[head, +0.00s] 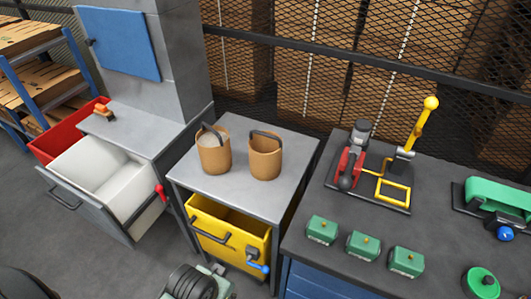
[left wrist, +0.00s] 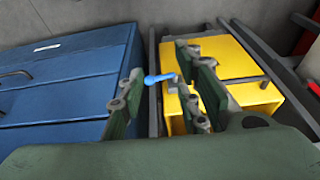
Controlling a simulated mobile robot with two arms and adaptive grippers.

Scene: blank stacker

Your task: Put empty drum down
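Two brown drums with dark handles stand upright on the grey table in the head view. The left drum (head: 214,152) shows pale contents near its rim. The right drum (head: 264,156) shows a brown interior and no visible contents; its bottom is hidden. Both stand apart from any gripper. My left gripper shows its green fingers in the left wrist view (left wrist: 163,98), spread apart with nothing held between them. It is low in front of the yellow drawer (head: 205,238), and part of its arm shows at the bottom of the head view. My right gripper is not in view.
The grey table top (head: 240,189) has free room in front of the drums. A blue lever (head: 259,267) sticks out below it. A white drawer (head: 105,178) is open at left. The dark bench (head: 320,262) at right holds several green blocks and a yellow-levered press (head: 375,190).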

